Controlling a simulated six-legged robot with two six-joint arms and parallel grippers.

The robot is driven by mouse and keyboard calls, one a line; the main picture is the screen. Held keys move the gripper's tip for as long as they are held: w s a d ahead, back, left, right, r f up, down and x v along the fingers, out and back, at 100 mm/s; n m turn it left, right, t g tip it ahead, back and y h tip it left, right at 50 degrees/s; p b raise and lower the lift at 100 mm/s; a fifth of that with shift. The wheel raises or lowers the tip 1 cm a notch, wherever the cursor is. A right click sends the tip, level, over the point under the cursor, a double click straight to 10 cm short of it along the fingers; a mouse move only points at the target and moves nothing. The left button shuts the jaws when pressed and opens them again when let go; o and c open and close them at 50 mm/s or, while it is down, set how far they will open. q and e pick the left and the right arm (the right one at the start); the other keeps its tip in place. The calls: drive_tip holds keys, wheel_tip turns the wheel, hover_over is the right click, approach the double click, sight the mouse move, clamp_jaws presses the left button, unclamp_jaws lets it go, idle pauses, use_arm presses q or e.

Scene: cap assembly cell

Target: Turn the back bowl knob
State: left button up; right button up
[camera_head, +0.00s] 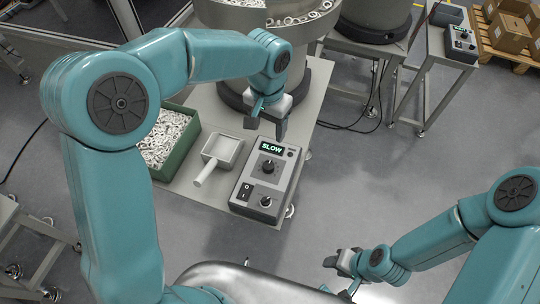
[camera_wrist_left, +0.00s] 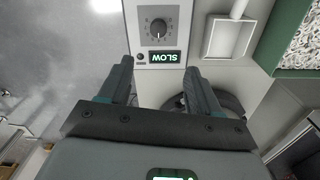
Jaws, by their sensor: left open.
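A grey control box (camera_head: 245,207) stands on the bench and has a lit SLOW display (camera_head: 271,147). An upper dial knob (camera_head: 267,167) sits below the display, and a lower knob (camera_head: 265,201) sits near the box's front edge. My left gripper (camera_head: 267,124) is open and empty, above and just behind the display end of the box, apart from it. In the left wrist view, the knob (camera_wrist_left: 158,28) lies beyond the open fingertips (camera_wrist_left: 158,68), with the display upside down. My right gripper (camera_head: 338,268) is low, right of the bench; its jaw opening is unclear.
A white scoop (camera_head: 222,150) and a green bin (camera_head: 168,140) of white rings lie left of the box. A bowl feeder (camera_head: 312,40) stands behind my left gripper. A second bowl feeder (camera_head: 375,22) and another control box (camera_head: 460,42) stand farther back right. Open floor lies right of the bench.

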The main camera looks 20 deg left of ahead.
sight(268, 165)
use_arm(q)
drive_tip(key=f, duration=1)
drive_tip(key=f+p, duration=0.1)
drive_tip(key=f, duration=0.4)
drive_tip(key=shift+s+d+f, duration=0.15)
drive_tip(key=shift+s+f, duration=0.05)
drive_tip(key=shift+s, duration=0.1)
drive_tip(key=shift+f, duration=0.25)
drive_tip(key=c, duration=1)
